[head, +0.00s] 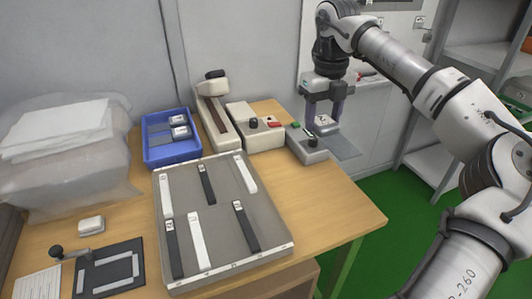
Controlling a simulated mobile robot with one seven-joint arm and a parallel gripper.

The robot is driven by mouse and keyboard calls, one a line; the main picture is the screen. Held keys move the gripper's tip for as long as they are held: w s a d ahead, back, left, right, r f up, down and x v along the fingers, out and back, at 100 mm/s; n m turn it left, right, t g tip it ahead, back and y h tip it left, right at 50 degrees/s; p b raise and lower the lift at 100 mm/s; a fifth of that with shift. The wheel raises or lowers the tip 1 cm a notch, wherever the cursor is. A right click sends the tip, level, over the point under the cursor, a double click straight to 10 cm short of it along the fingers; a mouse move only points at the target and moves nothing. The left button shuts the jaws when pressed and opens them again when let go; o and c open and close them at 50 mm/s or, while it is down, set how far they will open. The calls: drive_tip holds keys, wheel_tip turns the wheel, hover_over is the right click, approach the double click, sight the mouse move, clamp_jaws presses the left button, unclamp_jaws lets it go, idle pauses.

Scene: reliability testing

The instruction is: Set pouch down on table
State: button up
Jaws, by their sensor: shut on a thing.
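My gripper (323,122) is above the right back part of the wooden table (335,205), pointing down. It is shut on what looks like the pouch (343,147), a flat grey piece with a pale patch near the fingers. The pouch extends down and to the right from the fingers, near the table's right edge. I cannot tell whether it touches the table. Part of it is hidden by the fingers and by a small grey device in front.
The small grey device (308,152) with a green button stands close to the pouch. A larger device (262,140) is left of it. A grey tray (225,190) with several strips and a blue bin (152,155) fill the middle. Bare table lies at the front right.

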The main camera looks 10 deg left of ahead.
sight(312, 190)
wheel_tip(312, 190, down, 20)
drive_tip(key=shift+p, duration=1)
drive_tip(key=shift+f, duration=0.2)
drive_tip(key=o, duration=1)
drive_tip(key=shift+r, duration=0.1)
drive_tip(key=shift+c, duration=0.2)
wheel_tip(312, 190, up, 12)
drive_tip(key=b, duration=0.1)
drive_tip(key=shift+r, duration=0.15)
